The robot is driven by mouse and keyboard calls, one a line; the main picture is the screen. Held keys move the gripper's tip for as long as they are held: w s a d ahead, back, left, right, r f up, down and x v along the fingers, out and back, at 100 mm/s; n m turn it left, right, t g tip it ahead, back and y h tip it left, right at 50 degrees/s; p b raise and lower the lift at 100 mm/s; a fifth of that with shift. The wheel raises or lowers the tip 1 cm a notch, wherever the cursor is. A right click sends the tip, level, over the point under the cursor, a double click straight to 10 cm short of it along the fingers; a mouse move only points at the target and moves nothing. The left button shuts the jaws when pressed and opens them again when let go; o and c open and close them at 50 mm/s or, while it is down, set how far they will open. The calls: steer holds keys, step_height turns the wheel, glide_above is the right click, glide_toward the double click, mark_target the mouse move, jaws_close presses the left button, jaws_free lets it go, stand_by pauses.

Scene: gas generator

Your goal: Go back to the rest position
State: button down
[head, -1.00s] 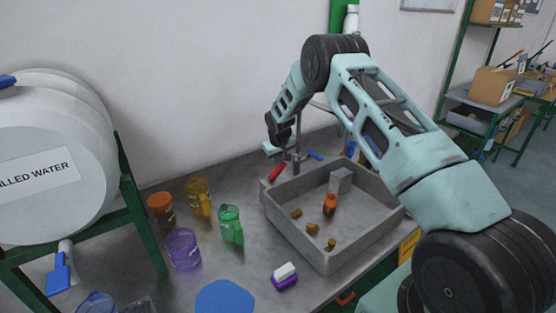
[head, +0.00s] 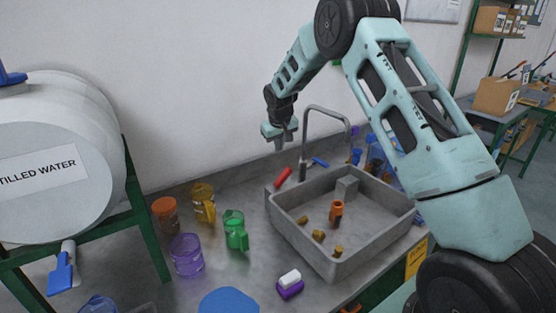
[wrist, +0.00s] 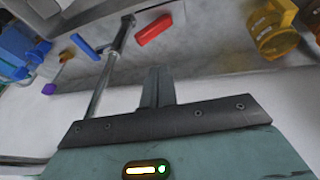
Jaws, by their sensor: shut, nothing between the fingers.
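My gripper (head: 279,140) is raised above the back of the bench, left of the tap (head: 327,112) and over the red-handled item (head: 283,177). It is shut and empty, pointing down. In the wrist view the closed fingers (wrist: 158,88) stand together, with the red item (wrist: 153,29) and the tap's metal pipe (wrist: 108,65) beyond them. My gripper touches nothing that I can see.
A grey sink (head: 335,268) holds an orange bottle (head: 337,212) and several small brown pieces. Purple (head: 187,254), green (head: 235,231) and yellow (head: 203,203) containers stand left of it. A white distilled water tank (head: 50,190) is at far left. Space above the bench is open.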

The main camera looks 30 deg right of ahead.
steer(key=shift+v, duration=1.1)
